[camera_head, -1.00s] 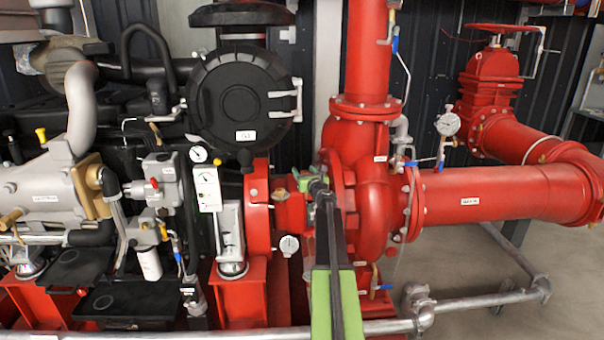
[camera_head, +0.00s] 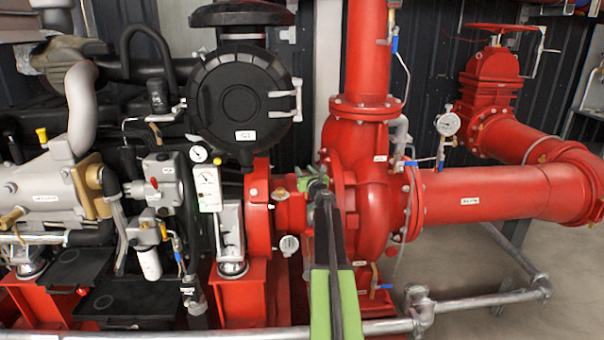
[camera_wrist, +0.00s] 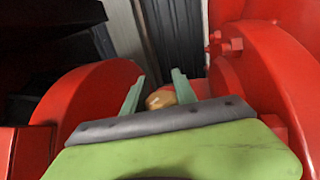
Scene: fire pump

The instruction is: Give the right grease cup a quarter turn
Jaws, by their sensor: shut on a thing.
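The right grease cup (camera_wrist: 160,98) is a small brass-coloured rounded piece in the wrist view, with a pale mark on top. My gripper (camera_wrist: 158,84) has one green finger on each side of it and is shut on it. In the head view my gripper (camera_head: 316,184) is at the red shaft housing, just left of the pump casing, and hides the cup. A small brass-coloured fitting (camera_head: 281,194) shows on the housing just left of my gripper; it may be the left grease cup. How far the held cup is turned cannot be told.
The red pump casing (camera_head: 365,190) stands close on the right of my gripper and a red flange (camera_head: 257,215) on the left. A grey pipe (camera_head: 470,303) runs across the front.

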